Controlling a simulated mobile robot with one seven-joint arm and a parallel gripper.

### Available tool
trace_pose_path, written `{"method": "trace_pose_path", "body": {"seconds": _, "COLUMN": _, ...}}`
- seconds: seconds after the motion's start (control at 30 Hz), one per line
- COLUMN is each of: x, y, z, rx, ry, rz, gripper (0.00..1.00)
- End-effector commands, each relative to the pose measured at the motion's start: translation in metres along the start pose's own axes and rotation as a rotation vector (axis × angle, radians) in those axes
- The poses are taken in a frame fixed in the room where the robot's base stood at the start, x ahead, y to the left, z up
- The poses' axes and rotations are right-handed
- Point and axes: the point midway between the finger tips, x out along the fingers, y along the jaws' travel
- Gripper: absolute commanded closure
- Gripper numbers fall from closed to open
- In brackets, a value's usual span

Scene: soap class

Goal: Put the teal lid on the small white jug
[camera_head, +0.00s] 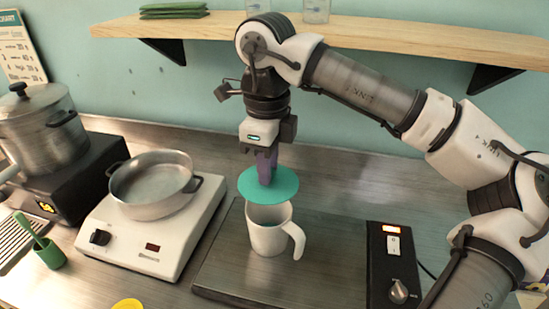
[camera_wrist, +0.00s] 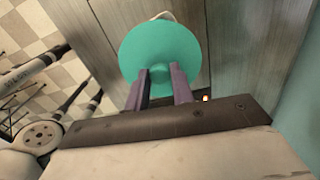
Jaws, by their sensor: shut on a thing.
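The teal lid (camera_head: 281,190) is a flat disc held roughly level by my gripper (camera_head: 266,170). My gripper points down and is shut on the lid's central knob. The small white jug (camera_head: 268,238) stands upright on a dark plate, its handle to the right. The lid hangs above the jug's open mouth, slightly toward the back, with part of the opening showing below it in the head view. In the wrist view the lid (camera_wrist: 158,42) hides most of the jug, and the gripper's purple fingers (camera_wrist: 160,85) flank the knob.
A white hotplate with a steel pan (camera_head: 155,185) stands left of the jug. A large steel pot (camera_head: 38,125) is further left. A black control box (camera_head: 393,262) with a knob is at the right. A green cup (camera_head: 48,254) and yellow item (camera_head: 127,304) are at the front left. A wooden shelf (camera_head: 400,36) runs above.

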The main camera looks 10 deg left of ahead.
Motion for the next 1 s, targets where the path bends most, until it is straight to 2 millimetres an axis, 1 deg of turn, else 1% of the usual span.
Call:
{"method": "trace_pose_path", "body": {"seconds": 0.17, "x": 0.003, "y": 0.001, "z": 0.001, "rx": -0.008, "ry": 0.0, "rz": 0.0, "gripper": 0.98}}
{"method": "trace_pose_path", "body": {"seconds": 0.37, "x": 0.012, "y": 0.001, "z": 0.001, "rx": -0.007, "ry": -0.001, "rz": 0.0, "gripper": 0.98}}
{"method": "trace_pose_path", "body": {"seconds": 1.0, "x": 0.057, "y": 0.001, "z": 0.001, "rx": -0.007, "ry": -0.001, "rz": -0.001, "gripper": 0.98}}
